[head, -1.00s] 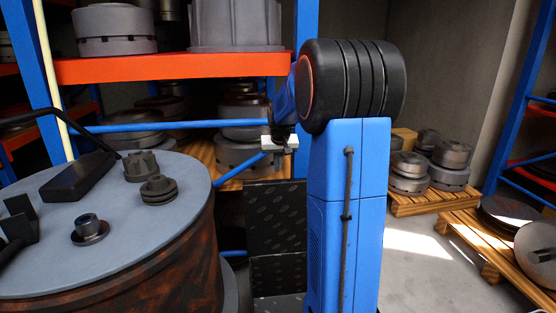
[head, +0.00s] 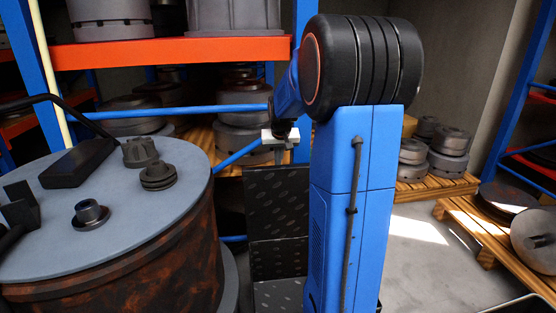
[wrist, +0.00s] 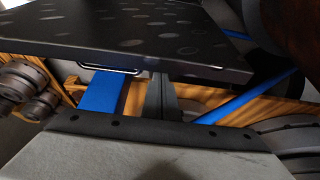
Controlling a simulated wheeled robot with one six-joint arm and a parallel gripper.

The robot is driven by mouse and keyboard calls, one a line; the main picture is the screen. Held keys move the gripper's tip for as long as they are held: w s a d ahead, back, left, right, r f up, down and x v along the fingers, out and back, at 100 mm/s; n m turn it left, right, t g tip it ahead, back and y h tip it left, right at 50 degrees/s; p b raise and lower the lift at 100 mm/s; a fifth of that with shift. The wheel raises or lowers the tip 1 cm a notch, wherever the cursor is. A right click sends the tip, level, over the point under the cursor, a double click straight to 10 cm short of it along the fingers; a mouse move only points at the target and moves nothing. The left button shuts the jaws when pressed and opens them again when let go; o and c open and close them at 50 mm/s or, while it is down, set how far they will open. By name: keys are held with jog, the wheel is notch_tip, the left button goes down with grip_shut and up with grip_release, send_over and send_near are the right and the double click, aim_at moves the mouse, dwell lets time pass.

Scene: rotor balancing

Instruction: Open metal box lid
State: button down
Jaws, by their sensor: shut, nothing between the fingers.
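The metal box (head: 279,257) is black with a pattern of pale oval studs. It stands low, between the rusty drum and my blue arm, and is partly hidden by the arm. Its dark studded lid panel (head: 272,205) shows above it; I cannot tell from the head view how far it is tilted. In the wrist view the lid plate (wrist: 150,32) spans the top, with a thin metal handle (wrist: 108,67) at its near edge. My gripper (wrist: 160,84) is shut and empty, its tips at or just under this edge. Contact is unclear.
The rusty drum (head: 150,262) with a grey top bearing several metal parts stands at left. An orange shelf (head: 170,51) with rotors is behind. Pallets (head: 432,187) with rotors stand at right, with bare floor (head: 410,243) between them and my arm.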

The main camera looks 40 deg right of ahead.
jog(key=s+a, duration=0.1)
jog(key=s, duration=0.1)
jog(key=s+a, duration=0.1)
jog(key=s, duration=0.1)
jog(key=s+a+f, duration=0.1)
jog(key=s+a, duration=0.1)
jog(key=shift+s, duration=0.3)
jog(key=shift+w+d+r, duration=0.2)
jog(key=shift+w, duration=0.3)
jog(key=shift+w+d+r, duration=0.3)
jog(key=shift+w+d, duration=0.1)
jog(key=shift+w, duration=0.2)
jog(key=shift+w+d+r, duration=0.25)
jog(key=shift+w+d, duration=0.15)
jog(key=shift+w, duration=0.2)
send_near(279, 168)
jog(key=s+r, duration=0.1)
jog(key=s+a+r, duration=0.1)
jog(key=shift+s+a, duration=0.3)
